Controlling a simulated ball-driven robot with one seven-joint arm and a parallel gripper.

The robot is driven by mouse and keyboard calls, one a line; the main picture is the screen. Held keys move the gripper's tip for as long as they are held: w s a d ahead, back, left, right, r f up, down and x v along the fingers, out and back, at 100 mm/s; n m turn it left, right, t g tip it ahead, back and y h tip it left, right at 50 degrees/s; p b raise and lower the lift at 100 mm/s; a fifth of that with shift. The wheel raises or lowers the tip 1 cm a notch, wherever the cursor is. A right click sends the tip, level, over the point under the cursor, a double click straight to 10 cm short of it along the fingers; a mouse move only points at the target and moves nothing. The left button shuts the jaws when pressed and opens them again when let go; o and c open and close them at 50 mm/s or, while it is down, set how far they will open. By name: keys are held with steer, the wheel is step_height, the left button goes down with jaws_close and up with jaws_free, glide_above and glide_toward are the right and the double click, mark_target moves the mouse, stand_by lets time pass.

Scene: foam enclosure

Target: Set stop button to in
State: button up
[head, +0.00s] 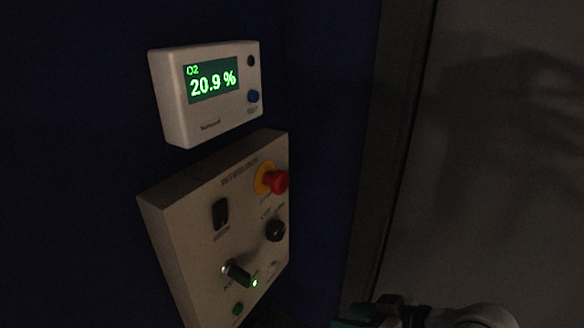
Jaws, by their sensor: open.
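The stop button (277,182) is a red mushroom head on a yellow collar, at the upper right of a beige control panel (185,235) in the head view. The red head stands out from its collar. I cannot tell from this angle whether it is latched in. My gripper (368,311) shows only in part at the bottom edge, dark and dim, below and to the right of the panel. It is open, apart from the button, and nothing shows between its jaws. Most of it is cut off by the frame.
An O2 meter (205,90) reading 20.9 % hangs above. A grey wall (490,150) is at right.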

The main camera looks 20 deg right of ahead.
mark_target(285, 185)
steer(key=shift+o, duration=1.4)
steer(key=w+r+n+t+y+p, duration=0.1)
steer(key=w+r+n+t+y, duration=0.1)
steer(key=r, duration=1.3)
steer(key=shift+w+t+y+p, duration=0.3)
steer(key=shift+w+t, duration=0.45)
steer(key=shift+t, duration=0.05)
steer(key=shift+o, duration=0.2)
step_height(285, 185, up, 8)
steer(key=n+t+y, duration=0.1)
steer(key=n+y, duration=0.1)
steer(key=shift+a+p, duration=0.2)
steer(key=shift+p, duration=0.2)
steer(key=p+x, duration=0.2)
steer(key=x, duration=0.9)
steer(key=shift+r+p, duration=0.15)
steer(key=shift+p, duration=0.2)
steer(key=shift+s, duration=0.1)
steer(key=shift+c, duration=0.4)
jaws_close()
